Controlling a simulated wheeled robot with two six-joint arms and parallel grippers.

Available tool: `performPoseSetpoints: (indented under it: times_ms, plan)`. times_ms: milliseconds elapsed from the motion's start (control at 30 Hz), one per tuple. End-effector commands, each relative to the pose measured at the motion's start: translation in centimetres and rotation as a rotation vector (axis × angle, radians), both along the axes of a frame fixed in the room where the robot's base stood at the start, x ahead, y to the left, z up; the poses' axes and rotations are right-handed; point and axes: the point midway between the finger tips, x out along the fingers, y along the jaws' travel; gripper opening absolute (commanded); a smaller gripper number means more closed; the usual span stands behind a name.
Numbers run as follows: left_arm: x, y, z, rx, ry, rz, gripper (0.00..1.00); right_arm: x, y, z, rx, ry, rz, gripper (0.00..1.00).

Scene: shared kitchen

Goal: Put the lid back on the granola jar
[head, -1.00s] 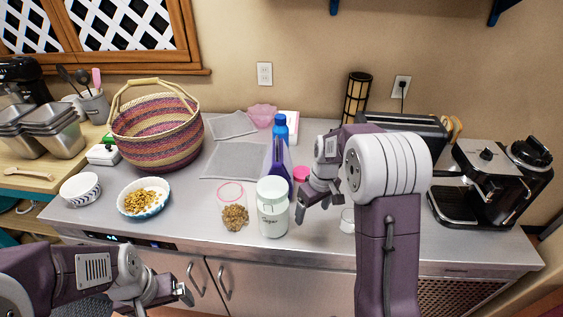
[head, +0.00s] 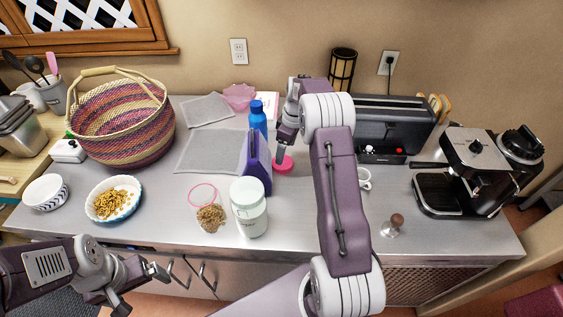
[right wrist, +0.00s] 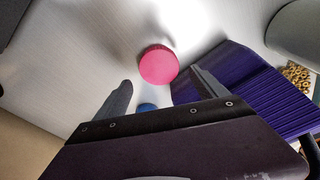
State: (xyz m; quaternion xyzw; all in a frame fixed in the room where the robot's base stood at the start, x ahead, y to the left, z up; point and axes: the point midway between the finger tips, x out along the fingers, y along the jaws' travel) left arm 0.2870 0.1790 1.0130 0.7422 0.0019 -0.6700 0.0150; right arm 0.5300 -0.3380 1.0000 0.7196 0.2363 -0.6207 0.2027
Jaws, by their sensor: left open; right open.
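The granola jar (head: 209,215) is a clear jar with a pink rim and brown contents, standing open near the counter's front edge. The pink round lid (head: 283,165) lies on the counter, right of the purple upright object. My right gripper (head: 284,148) is over the counter just behind and above the lid, open and empty. In the right wrist view the lid (right wrist: 158,65) shows beyond and between the open fingers (right wrist: 163,88), apart from them. My left gripper (head: 150,285) is open and empty in front of the counter, below the granola jar's left.
A purple ridged object (head: 257,165) stands close left of the lid, with a blue-capped bottle (head: 258,115) behind. A white-lidded canister (head: 249,208) stands right of the jar. A bowl of cereal (head: 113,200), a basket (head: 122,120), a toaster (head: 392,125) and a coffee machine (head: 465,175) surround.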

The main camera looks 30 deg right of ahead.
Motion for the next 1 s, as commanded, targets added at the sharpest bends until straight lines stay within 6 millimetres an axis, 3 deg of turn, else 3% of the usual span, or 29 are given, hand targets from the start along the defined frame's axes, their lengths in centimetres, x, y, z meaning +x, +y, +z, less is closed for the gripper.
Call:
performPoseSetpoints:
  times_ms: [133,467,767,1000]
  plan:
    - [0.0,0.0,0.3,0.000,0.000,0.000,0.93,0.2,0.1,-1.3,-0.001,-0.001,0.000,0.82]
    - [0.0,0.0,0.5,0.000,0.000,0.000,0.93,0.3,0.2,-1.7,0.000,0.000,0.000,0.82]
    - [0.0,0.0,1.7,0.000,0.000,0.000,0.93,1.1,0.6,-6.0,0.001,0.001,-0.001,0.82]
    - [0.0,0.0,1.7,0.000,0.000,0.000,0.93,1.2,0.6,-6.6,0.000,-0.003,-0.001,0.82]
